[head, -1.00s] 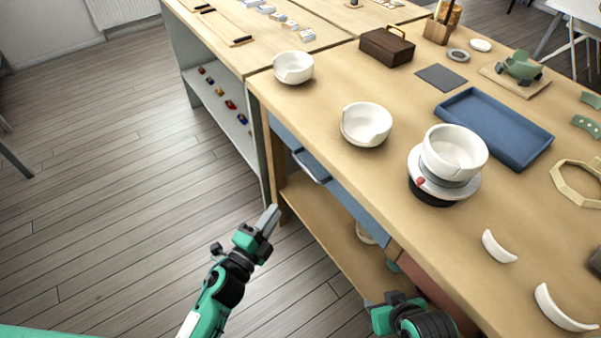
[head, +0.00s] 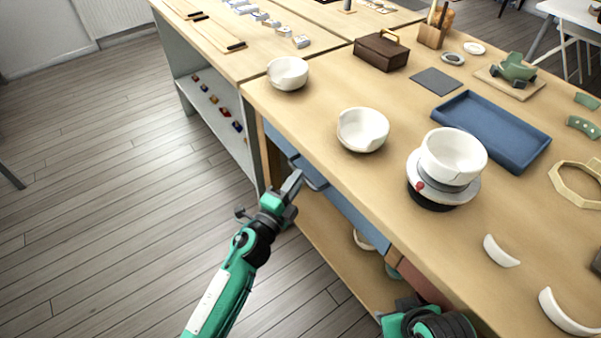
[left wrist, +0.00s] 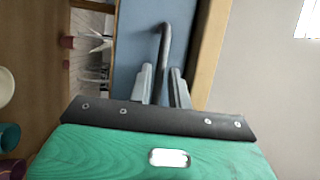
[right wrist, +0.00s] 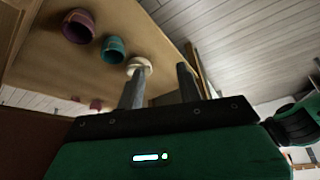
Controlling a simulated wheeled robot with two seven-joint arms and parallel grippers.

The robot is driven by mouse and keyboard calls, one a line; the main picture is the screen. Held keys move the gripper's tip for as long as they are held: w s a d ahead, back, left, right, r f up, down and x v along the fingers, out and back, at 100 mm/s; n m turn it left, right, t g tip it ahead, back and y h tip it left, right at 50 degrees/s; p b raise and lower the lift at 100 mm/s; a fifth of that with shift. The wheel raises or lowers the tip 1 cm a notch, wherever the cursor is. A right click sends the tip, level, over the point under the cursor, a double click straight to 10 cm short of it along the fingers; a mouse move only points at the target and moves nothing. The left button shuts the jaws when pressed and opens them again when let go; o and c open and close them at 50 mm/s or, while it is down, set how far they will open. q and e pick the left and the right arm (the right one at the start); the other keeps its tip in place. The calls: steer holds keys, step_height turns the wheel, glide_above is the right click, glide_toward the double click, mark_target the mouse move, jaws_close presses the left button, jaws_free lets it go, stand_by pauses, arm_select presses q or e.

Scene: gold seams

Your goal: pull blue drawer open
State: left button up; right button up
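The blue drawer (head: 347,208) is in the front of the wooden table, below its top, and looks closed. Its dark bar handle (head: 314,183) is at the drawer's far end. My left gripper (head: 293,184) is at the handle. In the left wrist view, the blue drawer front (left wrist: 134,40) fills the middle, and the handle (left wrist: 164,45) runs between the two fingers of the open left gripper (left wrist: 163,86), with small gaps visible. My right gripper (right wrist: 160,88) is open and empty, low beside the table front; its fingers are hidden in the head view.
A reddish drawer front (head: 420,283) is nearer along the same table. White bowls (head: 363,130), a blue tray (head: 492,130) and a turntable with a bowl (head: 453,157) stand on top. A lower shelf (head: 330,245) holds pots. The floor at left is clear.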

arm_select(q)
steer(key=shift+x, duration=1.25)
arm_select(e)
steer(key=shift+d, duration=0.1)
arm_select(q)
steer(key=shift+c, duration=0.5)
jaws_close()
